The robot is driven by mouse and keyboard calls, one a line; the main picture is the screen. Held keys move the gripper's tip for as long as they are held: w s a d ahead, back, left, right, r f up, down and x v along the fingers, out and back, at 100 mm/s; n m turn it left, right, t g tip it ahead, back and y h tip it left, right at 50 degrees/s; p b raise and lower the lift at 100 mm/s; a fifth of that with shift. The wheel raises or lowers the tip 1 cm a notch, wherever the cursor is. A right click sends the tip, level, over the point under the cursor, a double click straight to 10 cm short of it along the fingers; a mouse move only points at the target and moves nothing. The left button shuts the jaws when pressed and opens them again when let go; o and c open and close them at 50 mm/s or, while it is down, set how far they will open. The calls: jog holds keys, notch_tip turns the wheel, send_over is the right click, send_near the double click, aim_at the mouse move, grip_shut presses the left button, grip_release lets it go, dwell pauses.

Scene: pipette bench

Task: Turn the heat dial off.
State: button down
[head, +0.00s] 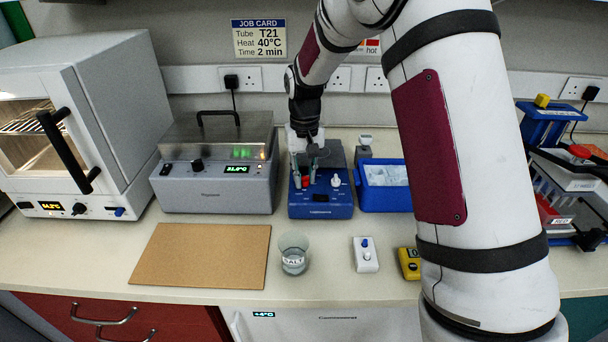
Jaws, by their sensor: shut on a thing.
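A blue bench unit (320,208) with a dark grey top stands at the back middle of the bench in the head view. Its front has a red dial (305,183) on the left and a white dial (336,182) on the right. I take the red one for the heat dial; its label is too small to read. My gripper (304,177) reaches down over the unit from behind, with its fingers at the red dial, shut on it. The fingers partly hide the dial, and its pointer position cannot be read.
A grey lidded bath (215,190) stands left of the unit, a blue tray (383,204) right of it. In front are a glass beaker (293,262), a small white box (365,254) and a yellow device (409,263). A cork board (200,255) lies at front left, an oven (120,130) behind.

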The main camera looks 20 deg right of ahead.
jog(key=n, duration=0.3)
jog(key=shift+n, duration=0.4)
jog(key=n, duration=0.3)
jog(key=shift+n, duration=0.3)
jog(key=n, duration=0.3)
jog(key=shift+r+n, duration=0.1)
jog(key=shift+n, duration=0.2)
jog(key=shift+n+p, duration=0.3)
jog(key=shift+n, duration=1.8)
jog(key=c, duration=1.4)
grip_release()
